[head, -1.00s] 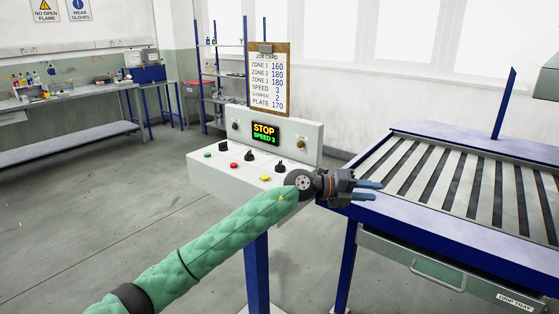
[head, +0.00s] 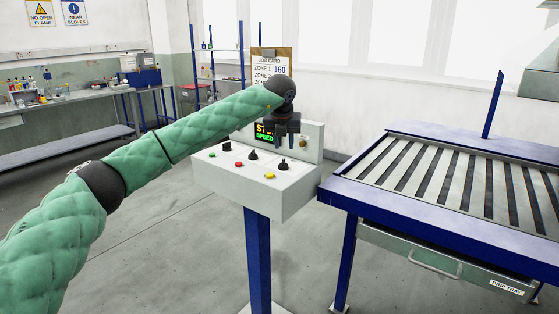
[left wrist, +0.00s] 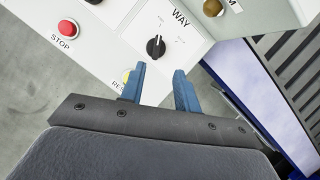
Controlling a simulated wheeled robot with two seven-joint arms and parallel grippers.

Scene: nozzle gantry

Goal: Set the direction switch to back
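The direction switch is the black rotary knob (left wrist: 156,47) under the label "WAY" in the left wrist view. Its pale pointer mark faces the top of that picture; the small position labels around it are too faint to read. In the head view it appears as the rightmost black knob (head: 284,164) on the white console. My left gripper (head: 284,142) hangs above the console, fingers pointing down, in front of the display. In the left wrist view its blue fingers (left wrist: 160,70) are open and empty, with the knob beyond and between their tips, apparently apart. My right gripper is not in view.
The console (head: 222,178) also carries a red STOP button (left wrist: 68,28), a yellow button (head: 270,175) close by the switch, a green button (head: 212,155) and other black knobs. A clipped job card (head: 270,62) stands behind. A blue slatted table (head: 345,196) stands right.

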